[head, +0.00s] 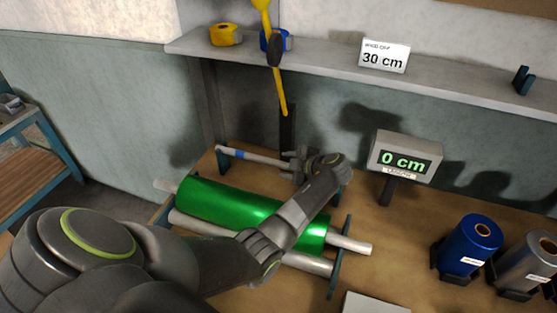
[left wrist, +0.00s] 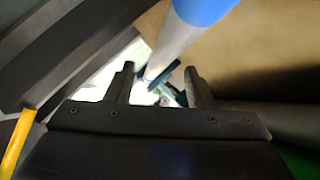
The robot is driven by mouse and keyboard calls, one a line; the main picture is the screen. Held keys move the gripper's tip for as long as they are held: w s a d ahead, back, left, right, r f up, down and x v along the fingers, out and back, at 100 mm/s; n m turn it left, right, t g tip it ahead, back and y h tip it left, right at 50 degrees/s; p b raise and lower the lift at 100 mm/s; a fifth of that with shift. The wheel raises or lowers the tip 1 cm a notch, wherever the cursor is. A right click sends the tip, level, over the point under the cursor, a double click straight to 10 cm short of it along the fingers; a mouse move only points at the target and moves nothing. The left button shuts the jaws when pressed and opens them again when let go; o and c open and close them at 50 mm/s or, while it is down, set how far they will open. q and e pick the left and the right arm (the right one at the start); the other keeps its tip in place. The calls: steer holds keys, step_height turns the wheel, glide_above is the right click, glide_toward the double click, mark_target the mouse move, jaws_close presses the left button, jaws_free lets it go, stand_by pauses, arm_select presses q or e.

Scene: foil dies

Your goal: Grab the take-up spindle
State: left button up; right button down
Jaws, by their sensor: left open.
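The take-up spindle (head: 262,159) is a thin pale rod with a blue band, lying at the back of the machine behind the green foil roll. Its left end rests at a dark bracket; its right part is hidden by my gripper and arm. My left gripper (head: 291,164) is open at the spindle's right part. In the left wrist view the spindle (left wrist: 176,45) with its blue band runs down toward the gap between the open fingers (left wrist: 158,84). I cannot tell whether the fingers touch it. My right gripper is in neither view.
The green foil roll (head: 205,198) lies under my left arm, with a bare silver roller (head: 195,225) in front. A display reading 0 cm (head: 405,158) stands right of the gripper. Blue (head: 470,243) and silver (head: 527,263) rolls stand at right. A shelf (head: 330,66) holds a 30 cm sign (head: 384,57).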

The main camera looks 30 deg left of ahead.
mark_target(284, 165)
arm_select(q)
steer(key=shift+x, duration=1.25)
steer(key=shift+c, duration=0.2)
steer(key=shift+r, duration=0.1)
jaws_close()
